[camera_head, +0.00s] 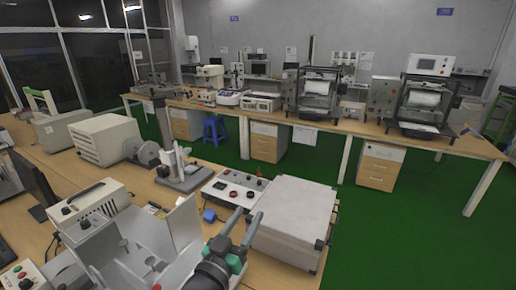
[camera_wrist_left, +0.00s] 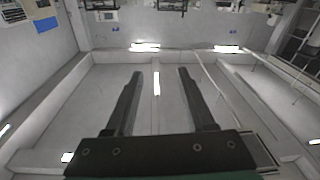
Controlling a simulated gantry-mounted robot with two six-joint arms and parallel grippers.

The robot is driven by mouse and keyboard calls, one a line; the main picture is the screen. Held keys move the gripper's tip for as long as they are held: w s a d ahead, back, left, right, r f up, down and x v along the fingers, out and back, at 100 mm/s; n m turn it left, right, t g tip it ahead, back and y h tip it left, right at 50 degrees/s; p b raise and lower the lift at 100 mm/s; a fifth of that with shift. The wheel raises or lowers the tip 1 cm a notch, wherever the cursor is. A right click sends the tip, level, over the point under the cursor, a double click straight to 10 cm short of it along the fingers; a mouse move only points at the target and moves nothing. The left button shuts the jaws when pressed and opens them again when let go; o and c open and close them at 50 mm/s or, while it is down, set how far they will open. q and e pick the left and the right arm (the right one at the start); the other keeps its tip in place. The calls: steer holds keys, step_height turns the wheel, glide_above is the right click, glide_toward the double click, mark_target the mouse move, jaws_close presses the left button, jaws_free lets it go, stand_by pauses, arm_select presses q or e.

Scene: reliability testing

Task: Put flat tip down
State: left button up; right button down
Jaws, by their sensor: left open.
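My left gripper (camera_head: 247,213) comes in at the bottom middle of the head view, over the near bench. Its two fingers are apart, with nothing between them. In the left wrist view the open fingers (camera_wrist_left: 160,74) show against the ceiling and bright lights, with no object near. I cannot pick out a flat tip in either view; it may be too small or hidden. A test stand with a vertical column (camera_head: 178,160) stands on the bench beyond the gripper. My right gripper is not in view.
A white box (camera_head: 293,212) is close to the right of my gripper. A control box with knobs (camera_head: 236,188) lies behind it. A grey metal enclosure (camera_head: 150,235) stands to the left. Green floor (camera_head: 390,235) is open to the right of the bench.

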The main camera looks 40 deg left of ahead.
arm_select(q)
steer(key=s+d+r+m+t+h, duration=0.2)
steer(key=s+d+r+t, duration=0.1)
steer(key=r, duration=0.7)
steer(key=s+d+r+m+t+h, duration=0.2)
steer(key=d+r, duration=0.4)
steer(key=r, duration=0.5)
steer(key=s+d+r+m+t+h, duration=0.1)
steer(key=s+d+r+t+h, duration=0.2)
steer(key=r, duration=0.8)
steer(key=s+d+t, duration=0.1)
steer(key=s+d, duration=0.1)
steer(key=s, duration=0.1)
steer(key=shift+r+m+h, duration=0.25)
steer(key=shift+m+h, duration=0.15)
steer(key=shift+r, duration=0.1)
